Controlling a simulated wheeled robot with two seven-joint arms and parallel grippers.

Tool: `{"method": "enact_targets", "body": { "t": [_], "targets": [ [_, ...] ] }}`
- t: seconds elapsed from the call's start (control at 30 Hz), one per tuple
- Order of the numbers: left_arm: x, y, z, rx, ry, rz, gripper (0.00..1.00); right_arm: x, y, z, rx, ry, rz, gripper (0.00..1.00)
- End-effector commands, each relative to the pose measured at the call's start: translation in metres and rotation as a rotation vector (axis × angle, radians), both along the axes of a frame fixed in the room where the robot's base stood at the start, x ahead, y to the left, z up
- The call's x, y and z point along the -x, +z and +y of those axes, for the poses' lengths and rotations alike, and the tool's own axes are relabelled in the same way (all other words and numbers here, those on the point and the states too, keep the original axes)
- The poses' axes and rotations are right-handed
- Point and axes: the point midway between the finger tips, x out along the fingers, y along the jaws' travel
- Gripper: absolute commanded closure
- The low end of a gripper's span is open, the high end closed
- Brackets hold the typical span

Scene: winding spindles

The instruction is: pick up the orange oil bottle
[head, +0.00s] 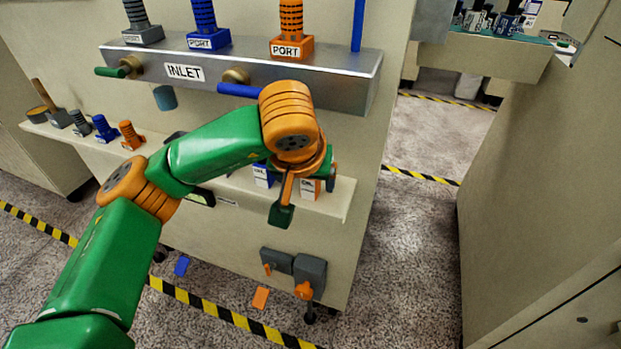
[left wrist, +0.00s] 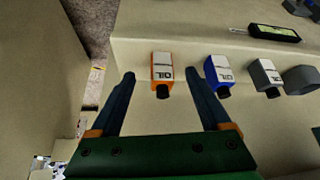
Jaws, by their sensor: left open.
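The orange oil bottle (head: 310,188) stands on the narrow lower shelf, partly hidden by my left gripper in the head view. In the left wrist view the orange oil bottle (left wrist: 162,66) shows its white label and black cap. My left gripper (left wrist: 159,75) is open and empty, with one finger to each side of the orange bottle in the picture. I cannot tell whether the fingertips are level with it. A blue oil bottle (left wrist: 219,74) is just right of the right finger, and a grey oil bottle (left wrist: 265,76) is farther right. My right gripper is not in view.
The metal inlet block (head: 345,75) with its port spindles is above the shelf. A dark handheld device (left wrist: 273,33) lies on the shelf. Grey boxes with an orange knob (head: 303,291) are mounted below.

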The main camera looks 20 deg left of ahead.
Motion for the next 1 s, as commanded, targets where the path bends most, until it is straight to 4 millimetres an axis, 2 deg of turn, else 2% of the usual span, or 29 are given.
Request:
{"method": "enact_targets", "body": {
  "t": [0.03,0.2,0.3,0.5,0.8,1.0],
  "targets": [
    [-0.009,0.004,0.002,0.001,0.004,0.005,0.19,0.000,0.008,0.000,0.001,0.000,0.000,1.00],
    [-0.043,0.003,0.008,0.000,0.003,0.003,0.19,0.000,0.021,-0.001,0.002,0.000,0.000,1.00],
    [-0.046,-0.009,0.008,0.001,0.002,0.003,0.19,0.000,0.023,-0.001,0.002,0.000,0.000,1.00],
    [-0.047,-0.011,0.008,0.002,0.001,0.001,0.19,-0.001,0.021,-0.001,0.002,0.000,-0.001,1.00],
    [-0.047,-0.011,0.008,0.004,0.002,0.001,1.00,-0.001,0.021,-0.001,0.002,0.000,-0.001,1.00],
    [-0.047,-0.011,0.008,0.003,0.002,0.000,1.00,-0.001,0.021,-0.001,0.002,0.000,-0.002,1.00]
  ]
}}
